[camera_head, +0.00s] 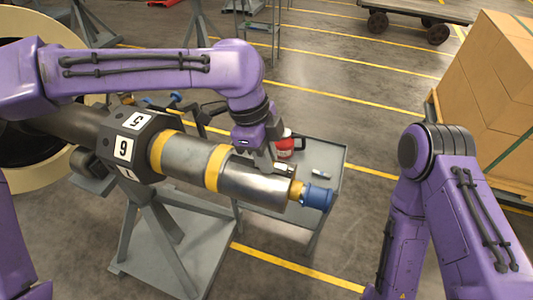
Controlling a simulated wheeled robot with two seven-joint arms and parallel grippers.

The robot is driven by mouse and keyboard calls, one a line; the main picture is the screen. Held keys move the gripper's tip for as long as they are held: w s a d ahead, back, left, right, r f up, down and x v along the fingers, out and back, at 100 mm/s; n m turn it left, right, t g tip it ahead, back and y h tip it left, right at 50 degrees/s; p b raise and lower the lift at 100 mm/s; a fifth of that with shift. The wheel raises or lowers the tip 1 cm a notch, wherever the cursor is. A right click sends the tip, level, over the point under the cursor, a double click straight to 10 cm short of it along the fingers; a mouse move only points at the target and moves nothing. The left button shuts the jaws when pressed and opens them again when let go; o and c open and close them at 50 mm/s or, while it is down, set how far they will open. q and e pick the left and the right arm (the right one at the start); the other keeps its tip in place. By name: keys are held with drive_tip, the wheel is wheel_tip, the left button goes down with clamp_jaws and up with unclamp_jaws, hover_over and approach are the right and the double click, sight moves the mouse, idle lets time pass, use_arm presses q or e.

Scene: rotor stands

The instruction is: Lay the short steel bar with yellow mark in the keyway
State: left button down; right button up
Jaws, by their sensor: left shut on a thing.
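The rotor is a steel shaft (182,160) with yellow bands, lying across a grey stand and ending in a blue tip (317,197). My left gripper (283,166) is low over the shaft's upper side near its right end. It is shut on a small pale steel bar (284,168), which is mostly hidden by the fingers. I cannot make out a yellow mark on it. The keyway is not clearly visible; the gripper covers that part of the shaft. Whether the bar touches the shaft, I cannot tell. My right arm is at the right, its gripper out of view.
A dark hub (125,146) with numbered plates sits on the shaft's left. Cardboard boxes (492,80) stand at the right. Open floor lies between.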

use_arm(q)
drive_tip(key=shift+f, duration=0.1)
idle(0.3)
drive_tip(key=shift+p, duration=0.55)
idle(0.5)
drive_tip(key=c, duration=1)
unclamp_jaws()
drive_tip(key=o, duration=0.6)
drive_tip(key=shift+c, duration=0.2)
